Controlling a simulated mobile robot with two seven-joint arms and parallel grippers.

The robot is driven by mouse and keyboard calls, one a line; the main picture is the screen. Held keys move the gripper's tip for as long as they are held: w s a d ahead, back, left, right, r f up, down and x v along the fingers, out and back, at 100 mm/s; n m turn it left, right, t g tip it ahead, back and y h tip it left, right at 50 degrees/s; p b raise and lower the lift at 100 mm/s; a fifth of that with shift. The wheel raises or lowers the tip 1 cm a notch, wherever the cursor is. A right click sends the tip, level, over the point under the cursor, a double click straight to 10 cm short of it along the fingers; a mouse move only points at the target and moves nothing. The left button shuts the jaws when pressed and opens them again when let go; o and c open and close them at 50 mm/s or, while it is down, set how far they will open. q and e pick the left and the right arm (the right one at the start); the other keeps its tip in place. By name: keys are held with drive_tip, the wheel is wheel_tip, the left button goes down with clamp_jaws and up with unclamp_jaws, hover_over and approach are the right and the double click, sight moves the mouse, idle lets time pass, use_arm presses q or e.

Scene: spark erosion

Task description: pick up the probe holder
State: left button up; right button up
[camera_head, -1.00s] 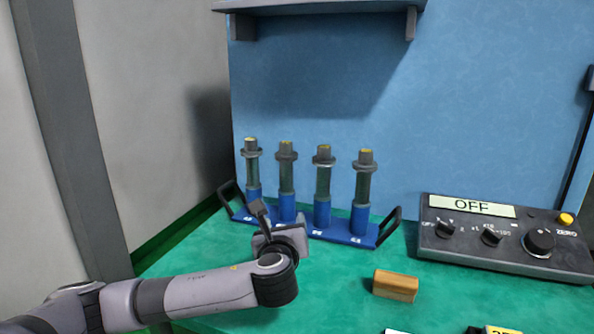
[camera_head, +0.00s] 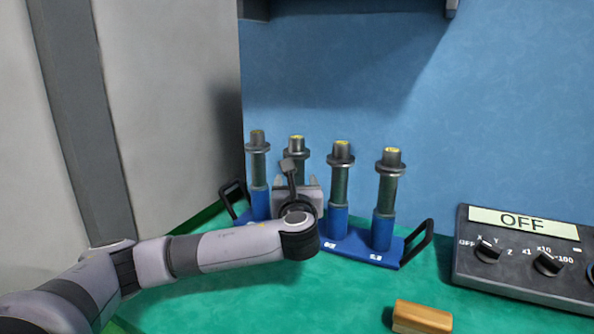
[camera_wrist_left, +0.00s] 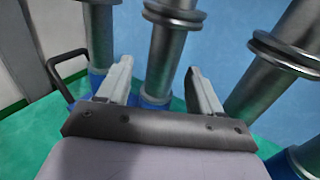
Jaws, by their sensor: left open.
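Several dark green and grey cylindrical holders stand upright in a row in a blue rack (camera_head: 352,245). I take these as the probe holders. My left gripper (camera_head: 296,182) is open in front of the second probe holder from the left (camera_head: 296,153), hiding its lower part. In the left wrist view, my two fingers (camera_wrist_left: 160,70) point toward that probe holder (camera_wrist_left: 168,45), which shows between them and beyond. I cannot tell whether they reach around it. Other probe holders stand at left (camera_head: 259,165) and right (camera_head: 339,185). My right gripper is not in view.
The rack has a black handle at each end (camera_head: 417,243). A wooden block (camera_head: 422,317) lies on the green table at front right. A control box (camera_head: 525,255) reading OFF stands at right. A blue wall is behind the rack, with a shelf above.

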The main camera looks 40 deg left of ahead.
sight(297, 179)
use_arm(q)
drive_tip(key=shift+x, duration=1.75)
drive_tip(key=shift+d, duration=0.15)
drive_tip(key=shift+c, duration=0.9)
drive_tip(key=c, duration=1)
drive_tip(key=shift+r, duration=0.1)
clamp_jaws()
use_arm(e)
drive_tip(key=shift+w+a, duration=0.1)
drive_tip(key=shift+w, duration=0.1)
use_arm(q)
drive_tip(key=shift+r, duration=0.1)
wheel_tip(297, 179, up, 18)
drive_tip(key=p, duration=0.3)
drive_tip(key=shift+r, duration=0.9)
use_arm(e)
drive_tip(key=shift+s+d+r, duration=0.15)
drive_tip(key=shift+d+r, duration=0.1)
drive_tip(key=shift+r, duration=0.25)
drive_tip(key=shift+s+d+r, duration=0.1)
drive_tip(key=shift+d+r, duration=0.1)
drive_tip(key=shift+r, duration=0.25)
use_arm(q)
drive_tip(key=shift+p, duration=0.3)
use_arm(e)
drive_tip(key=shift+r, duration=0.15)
